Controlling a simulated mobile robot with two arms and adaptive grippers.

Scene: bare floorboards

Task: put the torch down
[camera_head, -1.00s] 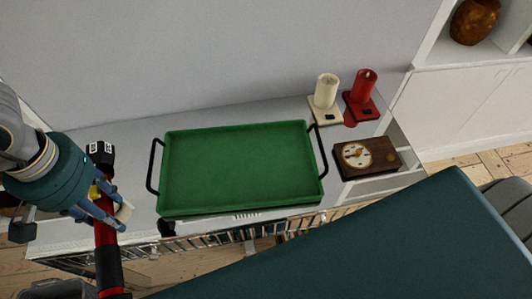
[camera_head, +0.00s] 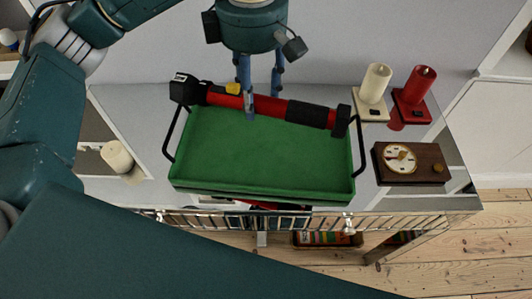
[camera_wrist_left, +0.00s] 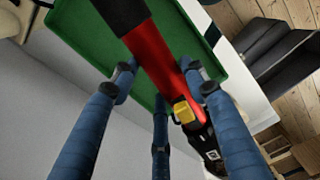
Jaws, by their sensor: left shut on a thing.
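The torch (camera_head: 268,106) is red with black ends and a yellow switch. It lies sideways across the back edge of the green tray (camera_head: 265,165) in the head view. My left gripper (camera_head: 262,100) comes down from above and is shut around its red middle. Whether the torch touches the tray is hard to tell. In the left wrist view the blue fingers (camera_wrist_left: 162,85) close around the torch (camera_wrist_left: 152,52), with the green tray (camera_wrist_left: 88,35) behind it. My right gripper is in neither view.
The tray has black side handles and an empty floor. A wall rises behind.

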